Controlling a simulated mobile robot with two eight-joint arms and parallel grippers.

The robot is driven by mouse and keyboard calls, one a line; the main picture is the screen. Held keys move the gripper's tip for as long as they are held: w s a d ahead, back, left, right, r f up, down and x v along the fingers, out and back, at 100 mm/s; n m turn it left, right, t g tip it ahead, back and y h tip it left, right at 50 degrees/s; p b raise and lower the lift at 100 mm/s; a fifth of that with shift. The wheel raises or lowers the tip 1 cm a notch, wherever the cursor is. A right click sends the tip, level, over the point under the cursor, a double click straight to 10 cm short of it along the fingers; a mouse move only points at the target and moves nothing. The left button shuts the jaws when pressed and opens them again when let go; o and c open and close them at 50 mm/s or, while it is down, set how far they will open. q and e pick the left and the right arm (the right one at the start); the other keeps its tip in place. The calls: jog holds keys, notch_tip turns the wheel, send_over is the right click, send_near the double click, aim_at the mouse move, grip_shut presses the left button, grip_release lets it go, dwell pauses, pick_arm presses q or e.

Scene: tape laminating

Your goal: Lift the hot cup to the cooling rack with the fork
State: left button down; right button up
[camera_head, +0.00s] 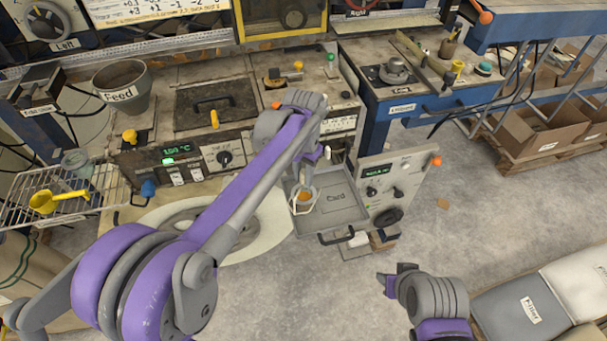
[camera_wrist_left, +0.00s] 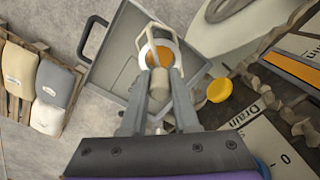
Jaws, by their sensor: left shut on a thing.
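My left gripper (camera_head: 304,180) points down over the grey drawer marked "Card". It is shut on the fork (camera_wrist_left: 159,84), a pale tool whose prongs lie around the cup. The cup (camera_head: 303,198) is small and round with orange contents; in the left wrist view the cup (camera_wrist_left: 160,53) sits between the prongs, just beyond my fingertips. I cannot tell whether the cup touches the drawer floor. The cooling rack (camera_head: 18,205) is the wire shelf at the far left. My right gripper (camera_head: 390,281) is low at the right, away from these things; its jaw opening is unclear.
The drawer (camera_head: 338,206) has a black handle and stands open from the machine. A yellow ladle (camera_head: 58,199) lies on the rack. Between them are the control panel (camera_head: 190,170) with knobs and a pale round plate (camera_head: 262,232). A panel (camera_head: 393,190) stands right of the drawer.

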pick_arm(q)
jog(key=shift+r, duration=0.1)
pick_arm(e)
jog(key=shift+r, duration=0.1)
pick_arm(q)
jog(key=shift+r+p, duration=1.95)
jog(key=shift+r, duration=1.7)
pick_arm(e)
jog(key=shift+w+r, duration=0.3)
jog(key=shift+r, duration=0.55)
jog(key=shift+w+r, duration=0.3)
jog(key=shift+r, duration=0.5)
jog(key=shift+w+r, duration=0.3)
jog(key=shift+r, duration=0.55)
pick_arm(q)
jog(key=s+d+r+p, duration=0.1)
jog(key=s+r+p, duration=0.1)
jog(key=s+r, duration=0.3)
jog(key=shift+s+d+r, duration=0.35)
jog(key=shift+d+r, duration=0.05)
jog(key=shift+r, duration=0.1)
pick_arm(e)
jog(key=shift+w+r+t, duration=0.2)
jog(key=shift+w+r, duration=0.15)
jog(key=shift+r, duration=0.4)
jog(key=shift+w+r+t, duration=0.2)
jog(key=shift+w+r, duration=0.15)
jog(key=shift+r, duration=0.4)
